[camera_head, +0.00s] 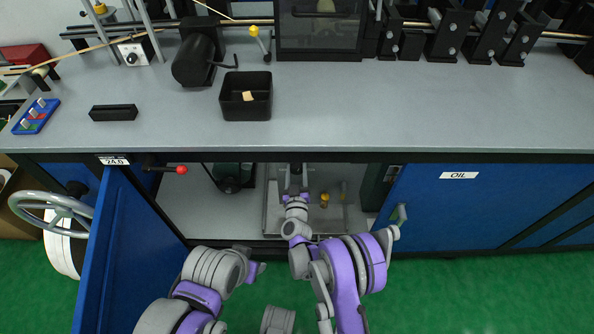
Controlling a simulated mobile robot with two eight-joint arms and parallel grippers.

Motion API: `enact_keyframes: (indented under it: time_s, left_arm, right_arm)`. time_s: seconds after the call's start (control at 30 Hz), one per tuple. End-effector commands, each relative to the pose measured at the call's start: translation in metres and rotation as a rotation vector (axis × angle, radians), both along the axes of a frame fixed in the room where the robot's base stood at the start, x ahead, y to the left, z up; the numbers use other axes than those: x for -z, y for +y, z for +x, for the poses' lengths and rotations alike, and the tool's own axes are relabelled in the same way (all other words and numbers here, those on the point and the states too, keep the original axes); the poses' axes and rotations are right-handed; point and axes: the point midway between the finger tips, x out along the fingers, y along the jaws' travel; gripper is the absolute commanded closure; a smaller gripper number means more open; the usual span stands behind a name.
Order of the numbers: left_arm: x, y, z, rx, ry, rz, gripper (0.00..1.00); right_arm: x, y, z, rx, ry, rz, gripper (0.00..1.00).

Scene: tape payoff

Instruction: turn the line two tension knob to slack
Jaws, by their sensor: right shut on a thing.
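My right gripper (294,178) reaches into the open cabinet under the bench, over a grey metal frame (268,212). It is shut on a small part there, which the gripper itself hides, so I cannot tell if it is the line two tension knob.
A blue cabinet door (125,240) stands open at left, beside a handwheel (50,208). A red-tipped lever (170,169) sticks out under the bench edge. A closed blue door marked OIL (470,205) is at right. The bench (400,110) has a black bin (246,100).

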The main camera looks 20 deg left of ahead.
Motion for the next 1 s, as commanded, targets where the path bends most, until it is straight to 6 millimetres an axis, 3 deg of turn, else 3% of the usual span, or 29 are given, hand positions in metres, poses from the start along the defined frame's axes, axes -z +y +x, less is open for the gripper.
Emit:
enact_keyframes:
  time_s: [0.4, 1.0]
  left_arm:
    - [-0.0006, 0.0000, -0.0001, 0.000, 0.000, 0.000, 0.50]
    - [-0.0007, 0.0000, -0.0002, 0.000, 0.000, 0.000, 0.50]
  right_arm:
    - [0.0007, 0.0010, -0.0005, -0.001, -0.078, -0.271, 1.00]
    - [0.0010, 0.0011, -0.0005, 0.000, -0.103, -0.358, 1.00]
